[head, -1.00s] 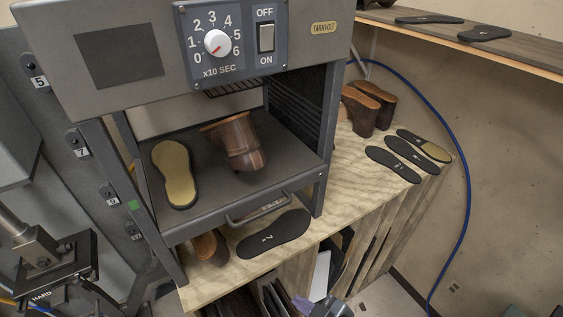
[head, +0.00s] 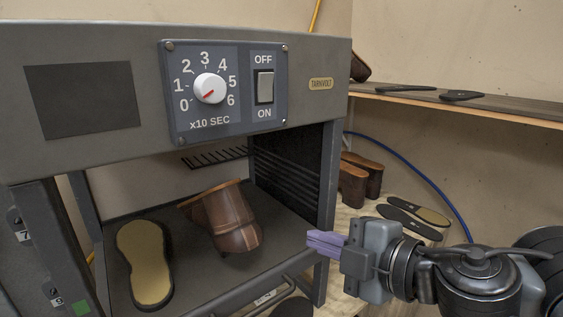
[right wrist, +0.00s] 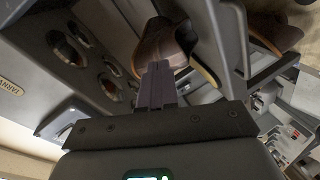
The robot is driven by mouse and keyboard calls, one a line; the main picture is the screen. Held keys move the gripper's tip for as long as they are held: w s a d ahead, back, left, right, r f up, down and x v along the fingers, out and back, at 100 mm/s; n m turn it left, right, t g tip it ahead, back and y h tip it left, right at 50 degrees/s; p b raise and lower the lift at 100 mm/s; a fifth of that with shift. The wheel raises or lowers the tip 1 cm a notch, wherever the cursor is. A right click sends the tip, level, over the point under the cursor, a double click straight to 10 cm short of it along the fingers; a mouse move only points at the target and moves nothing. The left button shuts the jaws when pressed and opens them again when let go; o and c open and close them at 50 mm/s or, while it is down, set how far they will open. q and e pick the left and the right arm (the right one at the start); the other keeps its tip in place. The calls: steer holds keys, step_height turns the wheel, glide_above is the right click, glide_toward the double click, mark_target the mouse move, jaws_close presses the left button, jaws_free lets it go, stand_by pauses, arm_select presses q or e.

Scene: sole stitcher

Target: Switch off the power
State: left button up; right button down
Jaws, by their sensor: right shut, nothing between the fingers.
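The power switch (head: 265,87) is a light grey rocker between the words OFF above and ON below. It sits on the control panel (head: 243,112) at the front of the grey machine (head: 85,45), right of a round white dial (head: 210,88) with a red pointer. Which side of the rocker is pressed in is hard to tell. My right gripper (head: 312,243) has purple fingers, shut and empty, below and right of the switch, near the machine's right post and apart from the switch. Its fingers also show in the right wrist view (right wrist: 158,82). My left gripper is out of view.
A brown shoe upper (head: 226,217) and a tan-faced sole (head: 146,262) lie on the machine's tray. A shelf (head: 480,103) with dark soles runs along the right wall. Brown shoes (head: 360,178) stand below it. The space before the panel is clear.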

steer(key=s+r+n+t+b, duration=0.1)
steer(key=s+r, duration=0.2)
steer(key=r, duration=0.3)
steer(key=s+d+r+n+t+y+b, duration=0.1)
steer(key=s+r+t, duration=0.1)
steer(key=r, duration=0.5)
steer(key=s+d+r+n+t+b, duration=0.1)
steer(key=s+r, duration=0.3)
steer(key=r, duration=0.3)
steer(key=shift+s+r, duration=0.2)
steer(key=shift+s, duration=0.1)
steer(key=p, duration=0.4)
glide_toward(267, 79)
steer(key=x, duration=0.5)
steer(key=shift+w+a+f, duration=0.1)
steer(key=shift+w+f, duration=0.05)
steer(key=shift+w, duration=0.1)
steer(key=shift+w+a, duration=0.45)
steer(key=shift+w, duration=0.1)
steer(key=shift+p, duration=0.4)
